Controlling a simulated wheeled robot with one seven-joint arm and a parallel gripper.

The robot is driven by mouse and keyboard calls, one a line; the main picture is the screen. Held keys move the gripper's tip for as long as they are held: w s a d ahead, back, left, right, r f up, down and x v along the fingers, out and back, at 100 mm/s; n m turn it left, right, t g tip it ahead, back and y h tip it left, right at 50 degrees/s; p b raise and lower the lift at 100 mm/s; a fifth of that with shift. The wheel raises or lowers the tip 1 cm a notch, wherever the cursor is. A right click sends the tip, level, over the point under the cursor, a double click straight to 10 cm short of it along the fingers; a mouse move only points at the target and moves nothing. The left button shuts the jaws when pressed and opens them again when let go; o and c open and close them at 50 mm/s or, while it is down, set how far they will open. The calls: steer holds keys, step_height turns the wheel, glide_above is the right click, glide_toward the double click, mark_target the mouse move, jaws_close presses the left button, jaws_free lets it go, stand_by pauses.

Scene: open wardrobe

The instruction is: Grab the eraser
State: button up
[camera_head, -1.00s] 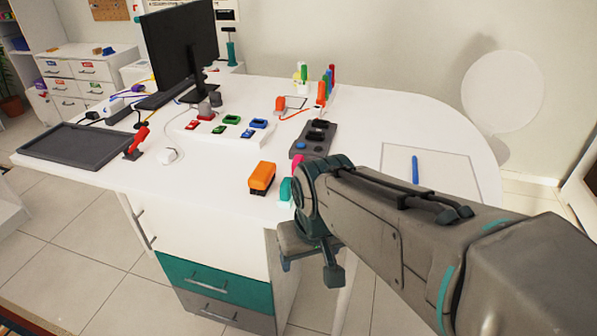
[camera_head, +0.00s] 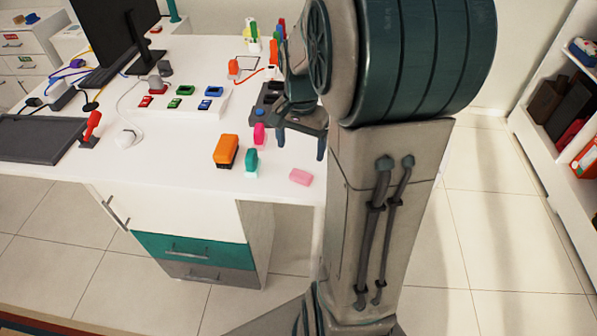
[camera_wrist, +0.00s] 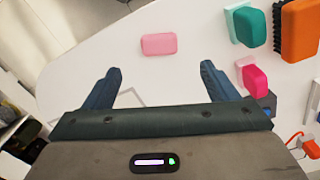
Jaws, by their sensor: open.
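A light pink block, which looks like the eraser (camera_head: 301,177), lies flat on the white desk near its front edge in the head view. It also shows in the wrist view (camera_wrist: 158,44), beyond the fingertips and roughly centred between them. My gripper (camera_head: 300,142) is open and empty over the desk, just behind the pink block in the head view. In the wrist view, both fingers of my gripper (camera_wrist: 160,72) are spread apart, with bare desk between them. The block is apart from the fingers.
Near the block stand a teal item (camera_head: 251,161), a brighter pink item (camera_head: 259,134) and an orange one (camera_head: 226,150). A dark device (camera_head: 265,98) is partly hidden behind my gripper. The desk (camera_head: 180,140) is bare just left of the orange item. A shelf (camera_head: 540,105) stands at right.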

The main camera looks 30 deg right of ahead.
mark_target(301, 174)
step_height(301, 174, down, 10)
steer(key=shift+d+r+p, duration=0.15)
steer(key=shift+r+p, duration=0.05)
steer(key=shift+p, duration=0.25)
steer(key=c, duration=1.1)
